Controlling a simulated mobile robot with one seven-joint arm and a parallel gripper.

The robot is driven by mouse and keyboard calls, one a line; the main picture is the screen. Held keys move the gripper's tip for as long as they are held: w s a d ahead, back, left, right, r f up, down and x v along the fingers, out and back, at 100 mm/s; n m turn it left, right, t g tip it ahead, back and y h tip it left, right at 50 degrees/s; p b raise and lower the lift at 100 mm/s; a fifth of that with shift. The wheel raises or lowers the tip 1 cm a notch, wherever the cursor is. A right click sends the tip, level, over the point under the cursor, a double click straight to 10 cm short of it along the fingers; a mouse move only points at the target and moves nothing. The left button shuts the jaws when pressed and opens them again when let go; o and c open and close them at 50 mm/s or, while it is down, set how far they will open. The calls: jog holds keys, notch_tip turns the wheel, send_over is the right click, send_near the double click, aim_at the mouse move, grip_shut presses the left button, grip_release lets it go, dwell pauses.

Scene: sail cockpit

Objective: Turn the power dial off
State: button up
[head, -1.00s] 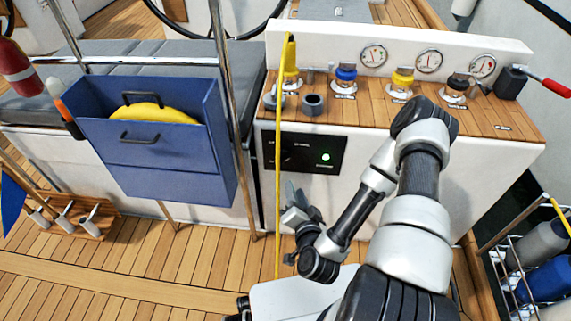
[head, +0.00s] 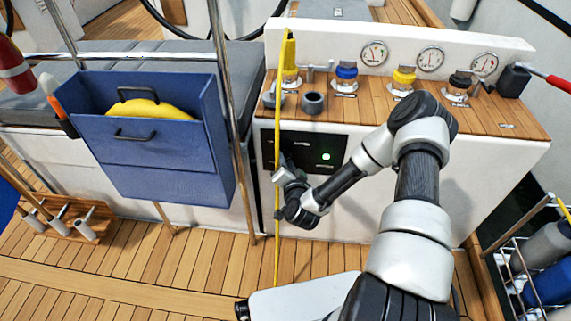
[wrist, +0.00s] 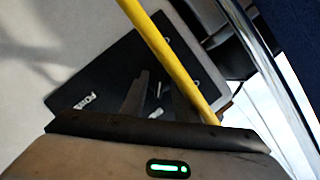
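The black power panel (head: 318,146) is on the white console front, with a lit green light (head: 326,156) at its right. In the wrist view the panel (wrist: 107,75) appears tilted, with a "POWER" label. A small pale mark (wrist: 158,89), seemingly on the dial, shows between my fingers; the dial's outline is too dark to make out. In the head view I cannot make out the dial near my gripper. My gripper (head: 279,168) is at the panel's left part; in the wrist view its two fingers (wrist: 160,98) are apart. I cannot tell whether they touch the dial.
A yellow pole or line (head: 277,210) runs upright close beside my gripper and crosses the wrist view (wrist: 170,55). A steel post (head: 232,130) and a blue box (head: 165,160) are to the left. Fittings and gauges (head: 430,58) are on the console above.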

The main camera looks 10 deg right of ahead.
jog(key=shift+c, duration=0.5)
grip_shut()
jog(key=shift+w+a+n+g+h+p, duration=0.1)
jog(key=shift+a+n+g+h+p, duration=0.25)
jog(key=shift+n+h, duration=1.3)
jog(key=shift+w+a+n+g+h+p, duration=0.15)
jog(key=shift+n+g+h, duration=0.55)
jog(key=shift+n, duration=1.7)
jog(key=shift+a+n+g+h+p, duration=0.15)
jog(key=shift+a+n+g+h, duration=0.1)
jog(key=shift+n+h, duration=1.5)
jog(key=shift+n+y, duration=0.3)
jog(key=shift+n, duration=0.1)
